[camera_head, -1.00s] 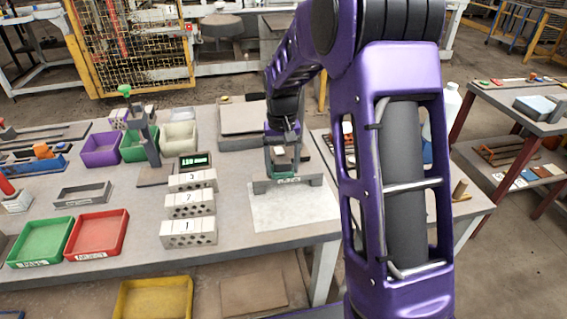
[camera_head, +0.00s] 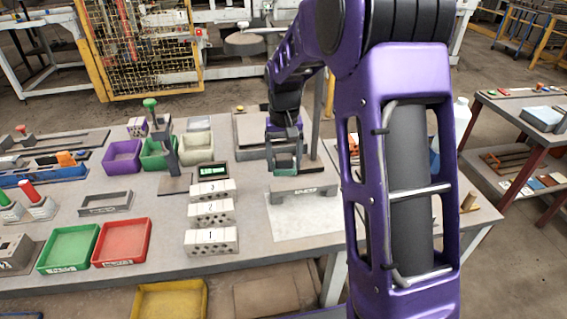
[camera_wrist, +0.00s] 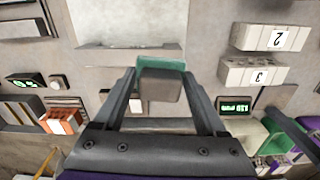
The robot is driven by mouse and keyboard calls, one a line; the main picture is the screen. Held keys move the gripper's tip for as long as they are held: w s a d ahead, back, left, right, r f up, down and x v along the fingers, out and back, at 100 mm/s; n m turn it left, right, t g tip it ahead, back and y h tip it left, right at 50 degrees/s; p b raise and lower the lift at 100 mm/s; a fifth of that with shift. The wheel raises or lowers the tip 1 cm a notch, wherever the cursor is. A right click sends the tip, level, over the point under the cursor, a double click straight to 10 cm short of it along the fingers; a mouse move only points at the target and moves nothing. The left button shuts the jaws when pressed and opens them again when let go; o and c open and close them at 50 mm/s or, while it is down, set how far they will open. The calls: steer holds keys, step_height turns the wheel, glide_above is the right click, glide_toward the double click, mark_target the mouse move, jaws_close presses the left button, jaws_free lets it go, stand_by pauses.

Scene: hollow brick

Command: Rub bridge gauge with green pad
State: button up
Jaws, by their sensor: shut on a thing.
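The bridge gauge (camera_head: 304,192) is a low grey bridge-shaped piece with a small label, standing on a white sheet (camera_head: 300,219). It also shows as a grey bar in the wrist view (camera_wrist: 120,56). My gripper (camera_head: 285,170) is above the bench, just behind and left of the gauge's middle. It is shut on a block with a green pad (camera_wrist: 161,67), seen between the fingers in the wrist view. Green also shows at the fingertips in the head view. I cannot tell whether the pad touches the gauge.
Numbered hollow bricks (camera_head: 211,212) stand left of the sheet, near a green-lit display (camera_head: 213,171). Green (camera_head: 68,248) and red (camera_head: 122,242) trays lie farther left, with purple, green and white bins behind. A stand with a green knob (camera_head: 165,145) rises behind the bricks.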

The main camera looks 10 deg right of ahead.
steer(key=shift+r+p, duration=0.5)
steer(key=shift+r, duration=0.8)
steer(key=shift+f, duration=0.15)
